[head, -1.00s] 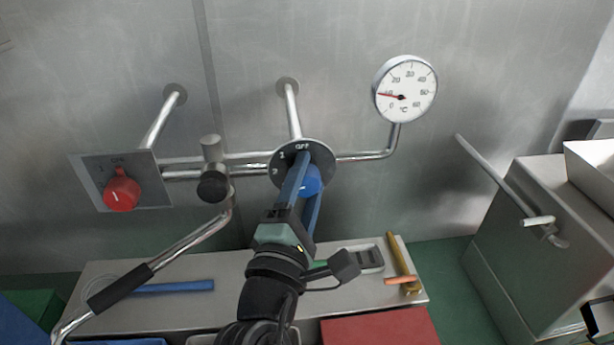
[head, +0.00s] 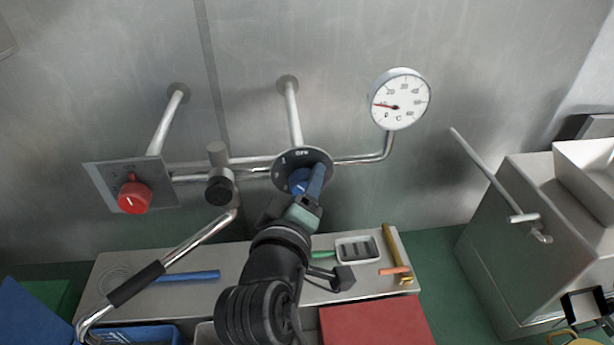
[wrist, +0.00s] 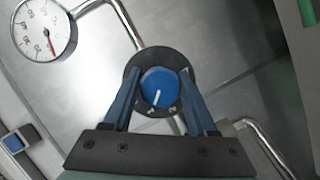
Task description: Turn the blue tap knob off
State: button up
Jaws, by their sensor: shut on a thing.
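The blue tap knob (head: 299,180) sits on a round black dial plate (head: 316,156) on the wall pipes. OFF is lettered at the top of the plate in the head view. My gripper (head: 311,178) reaches up to the knob, and one blue finger hides part of its right side. In the wrist view, the knob (wrist: 159,88) lies between the two blue fingers of my gripper (wrist: 160,80), which is shut on it. The white pointer line on the knob points down in the wrist view. I cannot read which marking it meets.
A red knob (head: 135,197) on a square plate is at left, with a dark-capped valve (head: 220,188) between. A thermometer (head: 400,99) is at upper right. A swing spout (head: 175,255) and a shelf (head: 230,262) with small tools lie below. A grey box (head: 535,230) stands right.

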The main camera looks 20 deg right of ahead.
jog(key=m+y+p, duration=0.2)
jog(key=m, duration=0.2)
jog(key=shift+f+m+y+p, duration=0.1)
jog(key=shift+m+y+p, duration=0.55)
jog(key=shift+m+y, duration=0.35)
jog(key=shift+a, duration=0.1)
jog(key=o, duration=1.4)
jog(key=shift+c, duration=0.2)
jog(key=p+v, duration=0.5)
jog(key=v, duration=0.8)
